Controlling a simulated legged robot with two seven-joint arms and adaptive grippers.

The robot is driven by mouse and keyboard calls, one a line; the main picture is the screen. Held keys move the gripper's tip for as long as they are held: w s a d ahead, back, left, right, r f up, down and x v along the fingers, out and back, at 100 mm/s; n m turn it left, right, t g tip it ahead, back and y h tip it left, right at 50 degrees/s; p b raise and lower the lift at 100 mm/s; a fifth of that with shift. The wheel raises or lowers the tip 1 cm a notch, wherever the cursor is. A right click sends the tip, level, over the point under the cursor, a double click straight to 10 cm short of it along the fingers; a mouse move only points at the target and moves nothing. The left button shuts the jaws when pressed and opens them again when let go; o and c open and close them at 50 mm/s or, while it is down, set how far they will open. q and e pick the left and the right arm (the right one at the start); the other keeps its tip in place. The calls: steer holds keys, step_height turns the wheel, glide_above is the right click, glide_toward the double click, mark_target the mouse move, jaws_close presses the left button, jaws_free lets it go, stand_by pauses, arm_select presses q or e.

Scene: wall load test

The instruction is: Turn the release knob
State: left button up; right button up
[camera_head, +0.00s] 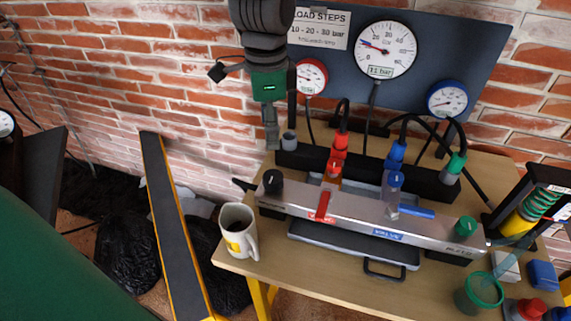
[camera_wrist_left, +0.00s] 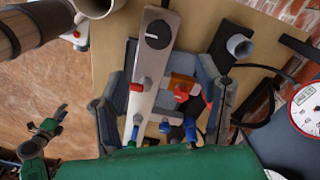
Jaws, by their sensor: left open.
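The black knob (camera_head: 273,181) with a pale pointer mark sits on top of the left end of the metal manifold (camera_head: 350,214). It also shows near the top of the left wrist view (camera_wrist_left: 157,35). A green knob (camera_head: 467,226) sits at the manifold's right end. My left gripper (camera_head: 271,130) points down above and behind the black knob, apart from it. In the left wrist view its fingers (camera_wrist_left: 160,90) are spread, with nothing held. What looks like my right gripper (camera_wrist_left: 52,122) shows at the left of that view, too small to tell its jaws.
The manifold bears a red lever (camera_head: 323,205) and a blue lever (camera_head: 415,211). Red and blue hose couplings stand behind it. A mug (camera_head: 237,232) stands at the table's left edge, near the black knob. The gauge board (camera_head: 430,60) rises behind. A green cup (camera_head: 478,293) stands front right.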

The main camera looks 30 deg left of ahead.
mark_target(273, 176)
arm_select(q)
steer(key=f, duration=0.2)
steer(key=a+f, duration=0.1)
steer(key=f, duration=0.1)
steer(key=shift+s+b, duration=0.25)
steer(key=shift+b, duration=0.05)
steer(key=f, duration=0.3)
steer(key=d+f+b, duration=0.1)
steer(key=f, duration=0.4)
steer(key=shift+d+f, duration=0.3)
steer(key=shift+d, duration=0.05)
steer(key=shift+a+f, duration=0.25)
steer(key=shift+f, duration=0.05)
steer(key=shift+a+f, duration=0.3)
steer(key=shift+a, duration=0.1)
steer(key=shift+d, duration=0.1)
arm_select(e)
steer(key=shift+s+a+f, duration=0.15)
steer(key=shift+a+f, duration=0.3)
steer(key=shift+f, duration=0.4)
arm_select(q)
steer(key=shift+d+r, duration=0.15)
steer(key=shift+d, duration=0.25)
steer(key=c, duration=1.2)
arm_select(e)
steer(key=shift+d+f, duration=0.1)
steer(key=shift+d, duration=0.25)
